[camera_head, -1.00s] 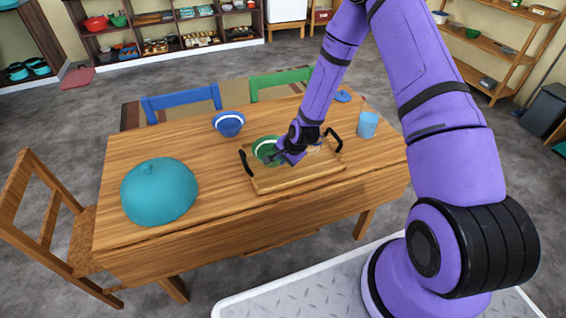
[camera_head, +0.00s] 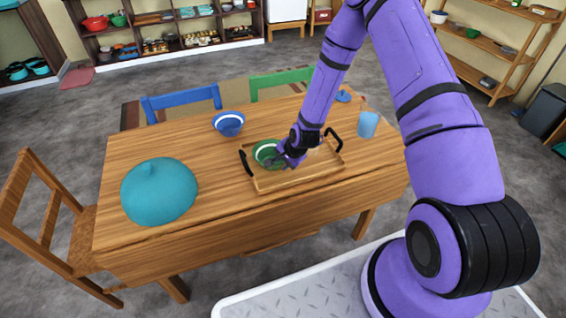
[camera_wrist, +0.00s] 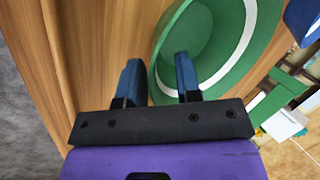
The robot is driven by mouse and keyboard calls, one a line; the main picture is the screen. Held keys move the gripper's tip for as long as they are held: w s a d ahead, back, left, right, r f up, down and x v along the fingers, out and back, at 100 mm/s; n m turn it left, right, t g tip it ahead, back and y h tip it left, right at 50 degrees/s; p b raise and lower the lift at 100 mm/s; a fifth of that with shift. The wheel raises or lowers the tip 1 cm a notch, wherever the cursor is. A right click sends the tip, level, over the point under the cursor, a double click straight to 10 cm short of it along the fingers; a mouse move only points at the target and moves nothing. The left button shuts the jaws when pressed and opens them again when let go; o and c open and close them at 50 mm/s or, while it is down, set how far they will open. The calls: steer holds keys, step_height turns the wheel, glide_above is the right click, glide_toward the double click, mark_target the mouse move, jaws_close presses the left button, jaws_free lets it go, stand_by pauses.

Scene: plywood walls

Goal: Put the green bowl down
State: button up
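The green bowl (camera_head: 265,153) with a white band is at the left part of the wooden tray (camera_head: 276,182), which has black handles. It looks upright and at or very near the tray's surface; whether its base touches is hidden. My gripper (camera_head: 279,160) is at the bowl's right side in the head view. In the wrist view, my gripper (camera_wrist: 160,75) has one blue finger outside and one inside the green bowl (camera_wrist: 210,40), with the rim between them. The fingers are part-way together and look closed on the bowl's wall.
A blue bowl (camera_head: 229,124) stands behind the tray, and a blue cup (camera_head: 367,124) stands right of it. A large teal dome (camera_head: 159,192) sits at the table's left. Bare table (camera_head: 215,182) lies between the dome and the tray. Chairs stand at the left and behind.

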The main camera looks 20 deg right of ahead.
steer(key=s+d+r+n+h, duration=0.15)
steer(key=s+r, duration=0.25)
steer(key=r, duration=0.9)
steer(key=s+d+r+n, duration=0.25)
steer(key=s+r, duration=0.25)
steer(key=r, duration=0.7)
steer(key=s+d+r+n+h, duration=0.1)
steer(key=s+r+n, duration=0.25)
steer(key=r, duration=0.95)
steer(key=s+r+n, duration=0.2)
steer(key=s+r, duration=0.4)
steer(key=s, duration=0.4)
steer(key=s+r+n, duration=0.2)
steer(key=s+r, duration=0.5)
steer(key=s, duration=0.4)
steer(key=shift+s+r+t, duration=0.15)
steer(key=shift+s+t, duration=0.1)
steer(key=shift+t, duration=0.05)
